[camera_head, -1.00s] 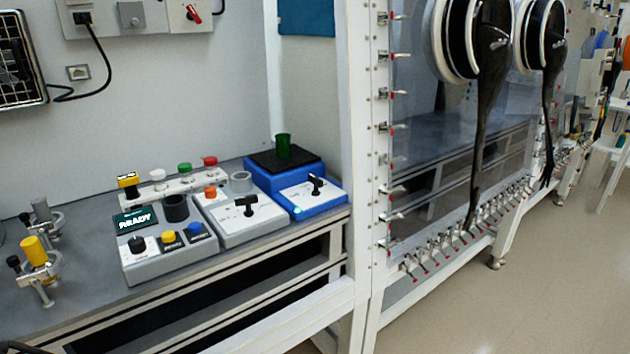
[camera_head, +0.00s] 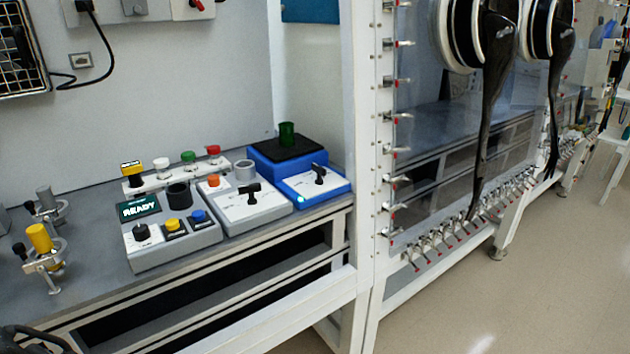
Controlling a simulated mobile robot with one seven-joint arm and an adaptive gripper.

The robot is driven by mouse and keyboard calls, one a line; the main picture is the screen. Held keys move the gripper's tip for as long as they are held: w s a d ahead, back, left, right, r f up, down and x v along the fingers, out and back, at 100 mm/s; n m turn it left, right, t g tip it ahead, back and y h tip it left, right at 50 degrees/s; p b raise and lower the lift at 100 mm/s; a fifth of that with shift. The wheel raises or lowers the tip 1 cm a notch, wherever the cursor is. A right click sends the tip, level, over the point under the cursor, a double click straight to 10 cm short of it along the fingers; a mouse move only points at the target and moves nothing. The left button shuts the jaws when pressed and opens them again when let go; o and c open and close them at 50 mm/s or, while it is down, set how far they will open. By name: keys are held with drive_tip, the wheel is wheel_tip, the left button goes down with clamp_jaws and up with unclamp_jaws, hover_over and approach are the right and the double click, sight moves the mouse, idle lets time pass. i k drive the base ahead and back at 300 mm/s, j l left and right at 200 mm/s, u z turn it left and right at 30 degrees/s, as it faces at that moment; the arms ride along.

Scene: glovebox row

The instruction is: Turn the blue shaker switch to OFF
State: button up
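The blue shaker (camera_head: 289,159) stands at the right end of the grey bench, beside the white cabinet post. It has a black top plate with a green cup (camera_head: 287,134) on it. Its sloped front carries a white panel with a black switch (camera_head: 319,174); the handle stands out from the panel, and the labels are too small to read. A small light at the panel's lower left corner glows. My gripper is not clearly in view; a dark part, likely of my arm, shows at the bottom left corner.
Left of the shaker stand a grey box with a black T-handle (camera_head: 246,194) and a grey unit with a READY display (camera_head: 138,209). Clamps with yellow and grey cylinders (camera_head: 40,238) are further left. The white post (camera_head: 368,150) rises close right of the shaker. Floor at right is clear.

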sight(315, 167)
drive_tip(key=i, duration=1)
